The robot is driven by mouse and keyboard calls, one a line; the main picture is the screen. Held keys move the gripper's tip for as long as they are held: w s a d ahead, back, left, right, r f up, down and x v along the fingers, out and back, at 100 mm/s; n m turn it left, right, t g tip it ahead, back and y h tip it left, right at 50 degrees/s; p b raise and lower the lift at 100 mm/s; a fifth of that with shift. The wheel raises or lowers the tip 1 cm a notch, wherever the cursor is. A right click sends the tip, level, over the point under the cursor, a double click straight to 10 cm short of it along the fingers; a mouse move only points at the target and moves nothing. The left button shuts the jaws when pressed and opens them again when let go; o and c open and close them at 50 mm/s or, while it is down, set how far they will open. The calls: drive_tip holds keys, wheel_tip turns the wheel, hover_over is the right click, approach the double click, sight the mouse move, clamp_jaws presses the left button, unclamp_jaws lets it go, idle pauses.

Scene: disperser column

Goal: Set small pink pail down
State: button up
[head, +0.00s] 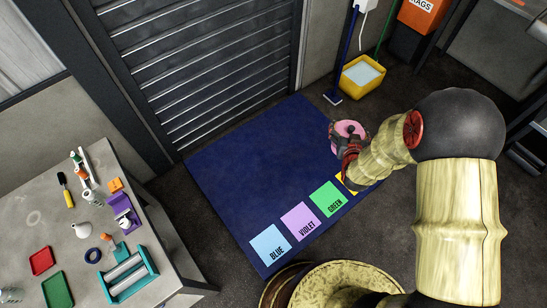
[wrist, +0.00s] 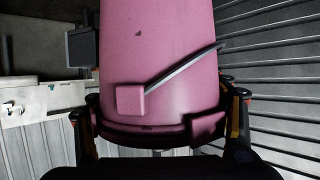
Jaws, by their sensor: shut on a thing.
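The small pink pail (head: 349,129) is in my gripper (head: 343,145), over the right part of the dark blue mat (head: 245,160) in the head view. In the wrist view the pail (wrist: 160,50) fills the middle, with a grey wire handle across its side. My gripper's fingers (wrist: 160,135) close on both sides of the pail's lower end in that view. In the head view my arm hides part of the pail and of the mat's right end. I cannot tell the pail's height above the mat.
Blue (head: 270,246), violet (head: 301,222) and green (head: 328,199) labelled squares lie along the mat's front edge; a yellow one is mostly hidden. A yellow bucket (head: 361,77) and a blue broom (head: 333,96) stand behind. A cluttered table (head: 50,215) is at left. The mat's middle is clear.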

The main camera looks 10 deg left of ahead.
drive_tip(key=a+f+n+g+y+b, duration=0.1)
drive_tip(key=a+f+n+y, duration=0.1)
drive_tip(key=a+f, duration=1.15)
drive_tip(key=a+f+n+y+b, duration=0.1)
drive_tip(key=a+f+y, duration=0.1)
drive_tip(key=a+f, duration=1.2)
drive_tip(key=s+a+f+n+y+b, duration=0.1)
drive_tip(key=s+a+f, duration=0.4)
drive_tip(key=s+f, duration=0.3)
drive_tip(key=s+a+f+n+g+y, duration=0.1)
drive_tip(key=s+a+f, duration=0.5)
drive_tip(key=s+f, duration=0.15)
drive_tip(key=s+a+f+n+y+b, duration=0.1)
drive_tip(key=s+a+f, duration=0.4)
drive_tip(key=s+f, duration=0.3)
drive_tip(key=w+d+f+b, duration=0.2)
drive_tip(key=w+f, duration=0.2)
drive_tip(key=f, duration=0.1)
drive_tip(key=w+d+f+b, duration=0.1)
drive_tip(key=w+f+b, duration=0.2)
drive_tip(key=w+f, duration=0.1)
drive_tip(key=w+d+f+b, duration=0.2)
drive_tip(key=w+f, duration=0.3)
drive_tip(key=shift+w+d+f+b, duration=0.3)
drive_tip(key=shift+b, duration=0.1)
drive_tip(key=shift+r, duration=0.1)
